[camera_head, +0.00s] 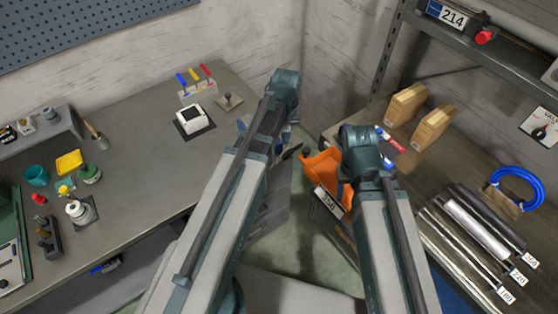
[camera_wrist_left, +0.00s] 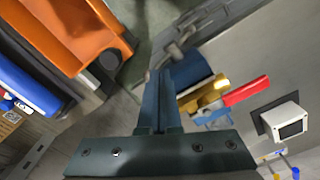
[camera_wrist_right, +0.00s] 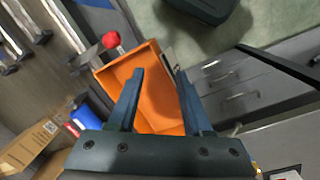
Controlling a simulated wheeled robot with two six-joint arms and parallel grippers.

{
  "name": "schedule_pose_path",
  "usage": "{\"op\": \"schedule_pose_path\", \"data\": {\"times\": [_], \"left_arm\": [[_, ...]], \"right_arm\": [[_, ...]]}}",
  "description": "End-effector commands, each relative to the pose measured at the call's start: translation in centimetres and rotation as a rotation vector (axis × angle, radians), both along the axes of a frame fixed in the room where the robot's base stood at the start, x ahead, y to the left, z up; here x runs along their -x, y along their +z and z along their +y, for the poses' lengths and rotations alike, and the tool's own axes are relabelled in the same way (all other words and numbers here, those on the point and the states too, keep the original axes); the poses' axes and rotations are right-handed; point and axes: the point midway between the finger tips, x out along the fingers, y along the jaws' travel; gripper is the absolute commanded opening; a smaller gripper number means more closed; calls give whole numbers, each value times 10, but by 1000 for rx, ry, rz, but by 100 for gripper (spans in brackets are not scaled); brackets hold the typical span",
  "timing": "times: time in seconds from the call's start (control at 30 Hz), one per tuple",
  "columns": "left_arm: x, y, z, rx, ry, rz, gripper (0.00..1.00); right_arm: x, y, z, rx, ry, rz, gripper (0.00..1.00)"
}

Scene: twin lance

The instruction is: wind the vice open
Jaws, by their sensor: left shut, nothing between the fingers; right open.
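At the bench corner a blue body (camera_wrist_left: 193,74), seemingly the vice, shows in the left wrist view just beyond my left fingers. A grey bar (camera_wrist_left: 172,52) sticks out from its upper end. A brass-coloured piece (camera_wrist_left: 203,96) and a red grip (camera_wrist_left: 246,91) lie beside it; how they join is unclear. In the head view my left arm hides most of the vice. My left gripper (camera_wrist_left: 160,75) is shut and empty, its tips close to the blue body; contact cannot be told. My right gripper (camera_wrist_right: 160,77) is open and empty above an orange bin (camera_wrist_right: 152,62).
A white box with a screen (camera_head: 191,119) and a small tool rack (camera_head: 198,92) stand on the left bench. The floor gap lies between the benches.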

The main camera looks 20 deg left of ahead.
Motion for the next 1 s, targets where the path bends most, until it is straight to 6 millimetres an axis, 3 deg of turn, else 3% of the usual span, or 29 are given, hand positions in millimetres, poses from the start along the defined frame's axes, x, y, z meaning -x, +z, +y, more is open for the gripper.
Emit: {"op": "schedule_pose_path", "data": {"times": [0.37, 1.0], "left_arm": [[0, -3, 0, 0, 0, 0, 0], [0, -27, 0, 0, 0, 0, 0]], "right_arm": [[0, -3, 0, 0, 0, 0, 50], [0, -27, 0, 0, 0, 0, 50]]}}
